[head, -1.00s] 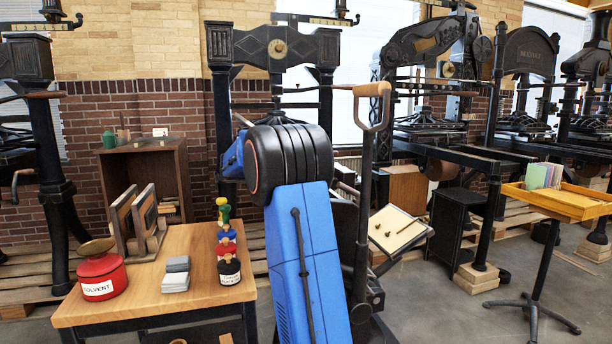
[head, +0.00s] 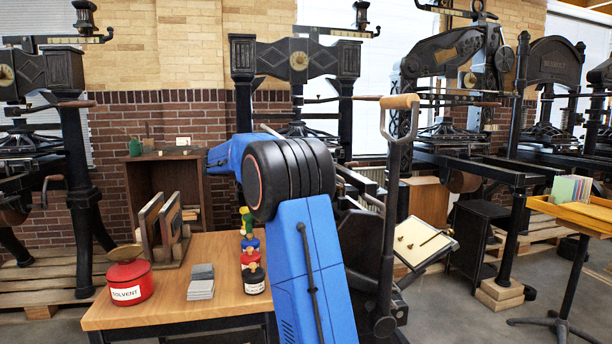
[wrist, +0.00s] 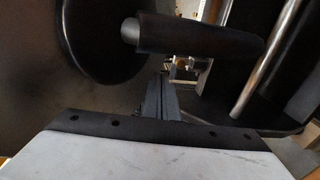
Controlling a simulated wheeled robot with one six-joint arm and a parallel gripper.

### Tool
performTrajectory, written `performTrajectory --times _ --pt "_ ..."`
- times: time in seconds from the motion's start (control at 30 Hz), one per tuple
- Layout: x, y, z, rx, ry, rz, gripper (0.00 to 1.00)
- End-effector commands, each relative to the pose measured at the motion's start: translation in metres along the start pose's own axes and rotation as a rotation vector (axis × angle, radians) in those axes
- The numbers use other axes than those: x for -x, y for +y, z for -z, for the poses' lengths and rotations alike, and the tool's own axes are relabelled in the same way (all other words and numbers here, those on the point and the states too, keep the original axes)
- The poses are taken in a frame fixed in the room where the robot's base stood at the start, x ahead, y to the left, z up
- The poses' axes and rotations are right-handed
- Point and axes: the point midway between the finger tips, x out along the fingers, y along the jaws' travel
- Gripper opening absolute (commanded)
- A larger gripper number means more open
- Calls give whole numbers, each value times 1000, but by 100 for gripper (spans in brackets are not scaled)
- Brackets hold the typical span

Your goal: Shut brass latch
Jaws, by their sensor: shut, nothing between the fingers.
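My gripper (wrist: 162,78) shows in the wrist view as dark narrow fingers, shut and empty, pointing away from the pale wrist housing. A small brass-coloured part (wrist: 182,62) lies ahead of the fingertips and slightly right, beside pale metal pieces; it may be the brass latch, but it is too small to tell. I cannot tell whether the fingertips touch anything. In the head view my blue and black arm covers the gripper and part of the press behind it. No latch can be made out for certain there.
In the wrist view, a dark round disc (wrist: 105,35) and a thick dark cylinder (wrist: 200,35) hang close above the fingers; a steel rod (wrist: 272,58) stands right. In the head view, a wooden table (head: 220,262) holds a red solvent can (head: 129,281). A wooden-handled lever (head: 397,120) rises beside my arm.

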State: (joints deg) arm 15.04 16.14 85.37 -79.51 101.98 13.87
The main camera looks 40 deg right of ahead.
Motion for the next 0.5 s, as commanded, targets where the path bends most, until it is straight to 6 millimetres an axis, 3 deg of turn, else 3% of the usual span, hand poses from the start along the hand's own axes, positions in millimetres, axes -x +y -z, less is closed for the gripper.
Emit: performTrajectory --times 0.4,0.5 --pt "6 2 0 -1 0 0 0" --pt "8 -7 0 2 2 -2 0"
